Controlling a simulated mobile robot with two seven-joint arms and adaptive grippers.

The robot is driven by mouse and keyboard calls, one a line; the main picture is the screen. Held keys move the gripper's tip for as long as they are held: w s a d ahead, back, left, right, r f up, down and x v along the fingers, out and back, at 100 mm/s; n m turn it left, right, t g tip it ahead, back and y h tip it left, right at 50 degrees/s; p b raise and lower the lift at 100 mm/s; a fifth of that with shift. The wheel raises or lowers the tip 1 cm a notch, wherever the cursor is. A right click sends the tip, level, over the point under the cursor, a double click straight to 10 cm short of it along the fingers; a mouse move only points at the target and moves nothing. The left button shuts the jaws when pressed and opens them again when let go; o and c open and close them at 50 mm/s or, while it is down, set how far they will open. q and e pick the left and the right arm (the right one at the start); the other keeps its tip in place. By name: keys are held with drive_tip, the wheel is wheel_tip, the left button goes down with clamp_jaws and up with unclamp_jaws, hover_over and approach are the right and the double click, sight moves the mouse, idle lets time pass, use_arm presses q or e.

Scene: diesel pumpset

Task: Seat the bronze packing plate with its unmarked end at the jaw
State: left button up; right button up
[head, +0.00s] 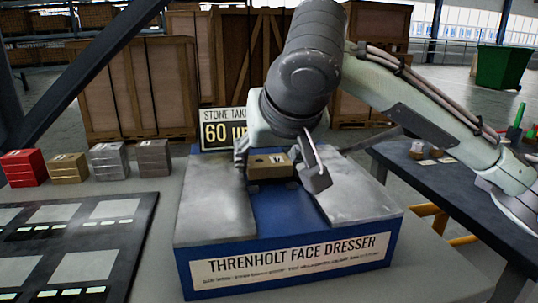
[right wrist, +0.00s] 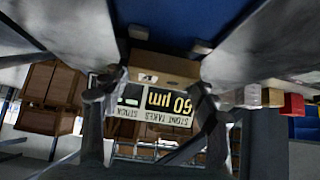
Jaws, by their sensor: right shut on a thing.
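A small bronze packing plate (head: 268,171) is at the far part of the blue channel of the face dresser (head: 288,215), between two grey slabs. Its near face shows a dark dot at left and a pale tag with a dark mark toward the right. My right gripper (head: 280,168) points down with a finger on either side of the plate and is shut on it. The plate also shows in the right wrist view (right wrist: 164,68), between my fingers (right wrist: 158,125). I cannot tell whether it rests on the channel floor. My left gripper is not in view.
A sign reading 60 µm (head: 223,131) stands behind the dresser. Red (head: 23,168), bronze-coloured (head: 67,168) and grey blocks (head: 108,161) stand at left. A dark panel with pale rectangles (head: 75,235) lies at front left. A dark table (head: 440,190) is at right.

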drive_tip(key=shift+r+p, duration=0.2)
drive_tip(key=shift+p, duration=0.1)
idle(0.4)
drive_tip(key=shift+f, duration=0.35)
drive_tip(key=o, duration=1.8)
drive_tip(key=shift+f, duration=0.1)
drive_tip(key=v, duration=1.2)
